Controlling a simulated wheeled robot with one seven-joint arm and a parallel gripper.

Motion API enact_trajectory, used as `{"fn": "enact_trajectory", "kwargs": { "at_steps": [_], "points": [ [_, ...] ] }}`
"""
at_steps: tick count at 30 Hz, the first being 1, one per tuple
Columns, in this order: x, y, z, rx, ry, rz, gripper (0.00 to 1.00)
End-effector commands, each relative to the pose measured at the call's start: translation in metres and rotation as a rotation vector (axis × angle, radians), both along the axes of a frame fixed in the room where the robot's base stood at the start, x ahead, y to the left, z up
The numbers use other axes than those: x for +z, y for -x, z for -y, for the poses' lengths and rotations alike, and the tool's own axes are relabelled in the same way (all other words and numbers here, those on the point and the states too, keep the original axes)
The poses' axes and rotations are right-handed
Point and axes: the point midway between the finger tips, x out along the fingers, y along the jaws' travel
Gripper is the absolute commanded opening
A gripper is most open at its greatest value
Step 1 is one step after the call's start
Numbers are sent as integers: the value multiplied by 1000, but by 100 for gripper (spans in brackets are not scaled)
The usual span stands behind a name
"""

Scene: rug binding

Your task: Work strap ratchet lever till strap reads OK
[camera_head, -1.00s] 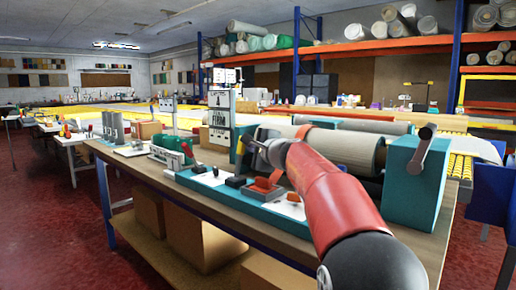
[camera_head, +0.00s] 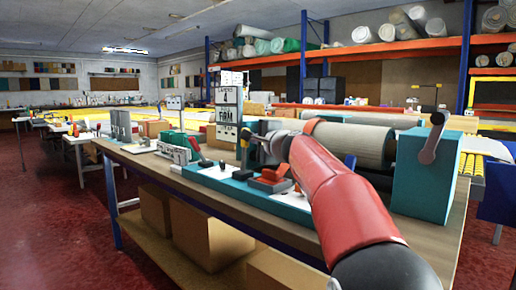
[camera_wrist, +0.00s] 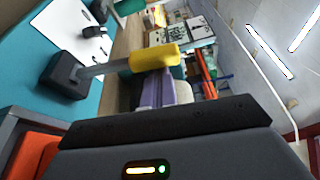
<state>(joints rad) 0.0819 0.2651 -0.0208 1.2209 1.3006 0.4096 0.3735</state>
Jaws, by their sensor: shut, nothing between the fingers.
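In the wrist view a lever with a yellow grip (camera_wrist: 155,57) and a grey shaft rises from a black block (camera_wrist: 68,75) on a teal base. My gripper (camera_wrist: 164,92) is shut and empty, its fingers close beside the yellow grip; I cannot tell whether they touch it. In the head view my gripper (camera_head: 247,137) hangs above the teal base (camera_head: 292,212), which carries the black block and a red-orange block (camera_head: 270,180). The yellow grip is not clear there. I see no strap or readable OK mark.
A white panel (camera_wrist: 66,28) with a small black knob lies beside the lever. A large grey roll (camera_head: 350,143) and a teal housing with a crank (camera_head: 425,172) stand on the bench to the right. Signs stand behind. Cardboard boxes (camera_head: 203,240) fill the shelf below.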

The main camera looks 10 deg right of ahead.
Motion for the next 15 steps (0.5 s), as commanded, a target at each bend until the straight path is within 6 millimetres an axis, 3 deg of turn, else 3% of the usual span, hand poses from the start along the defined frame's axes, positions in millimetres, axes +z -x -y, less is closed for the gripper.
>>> {"fn": "enact_trajectory", "kwargs": {
  "at_steps": [1,8,15],
  "points": [
    [-7,3,-5,4,27,23,0],
    [-3,16,-22,4,191,143,0],
    [-1,29,-41,6,184,135,0]
  ]
}}
